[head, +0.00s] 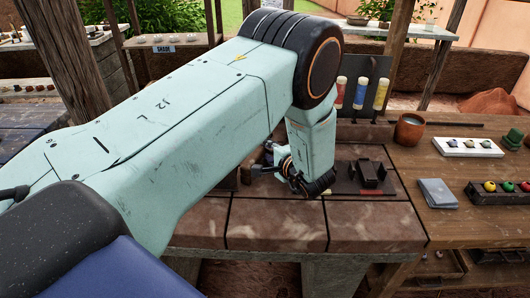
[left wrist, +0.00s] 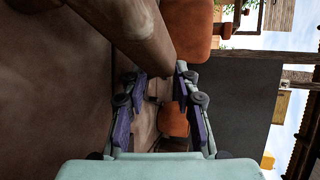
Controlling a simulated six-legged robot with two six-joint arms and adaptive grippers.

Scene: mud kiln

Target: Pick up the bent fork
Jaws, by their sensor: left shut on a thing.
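My left gripper (head: 270,152) is low over the brown tiled bench, partly hidden behind my own arm. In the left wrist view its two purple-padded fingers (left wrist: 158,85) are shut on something. A thick brown rounded bar (left wrist: 130,28) runs up to the fingertips there; I cannot tell whether it is the thing held. I cannot make out the bent fork in either view, and my arm covers much of the bench. My right gripper is not in view.
A black block (head: 370,174) stands on the bench right of my wrist, with a rack of coloured tubes (head: 361,92) behind. Farther right are a clay cup (head: 409,130), a white tray (head: 467,147), a grey cloth (head: 437,193) and a dark tray of coloured balls (head: 500,198). The bench front is clear.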

